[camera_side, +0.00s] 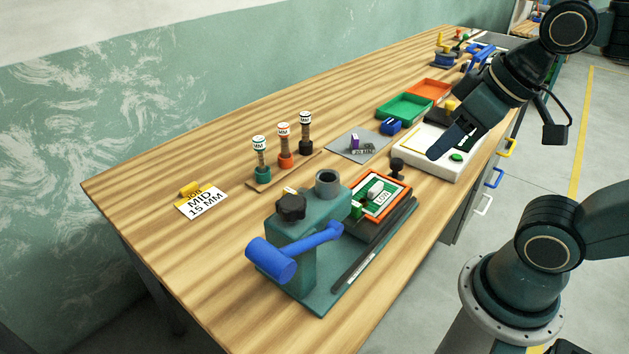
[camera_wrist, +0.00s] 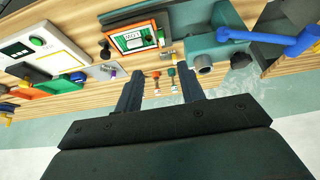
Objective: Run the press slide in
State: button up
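The teal press (camera_side: 312,228) stands at the front of the bench, with a black knob, a grey collar and a blue lever (camera_side: 290,250). It also shows at the upper right of the wrist view (camera_wrist: 205,60). The slide (camera_side: 388,211), with an orange-framed display, extends outside the press body. A black knob (camera_side: 397,165) stands at its outer end; in the wrist view the knob (camera_wrist: 105,50) is left of the display. My gripper (camera_side: 440,152) is above the white box, beyond the knob. In the wrist view my gripper (camera_wrist: 160,77) has its fingers apart with nothing held.
Several stamp-like pieces (camera_side: 285,158) stand upright on a wooden strip behind the press. A white box (camera_side: 426,162) with a green button is under my gripper. Green (camera_side: 402,107) and orange (camera_side: 430,89) trays lie farther back.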

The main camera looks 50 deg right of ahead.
jog(key=shift+o, duration=1.4)
jog(key=m+g, duration=0.6)
jog(key=m, duration=0.3)
send_over(397, 160)
notch_tip(397, 160, down, 6)
jog(key=shift+s, duration=0.1)
jog(key=shift+f, duration=0.1)
jog(key=shift+f, duration=6.8)
jog(key=shift+c, duration=0.4)
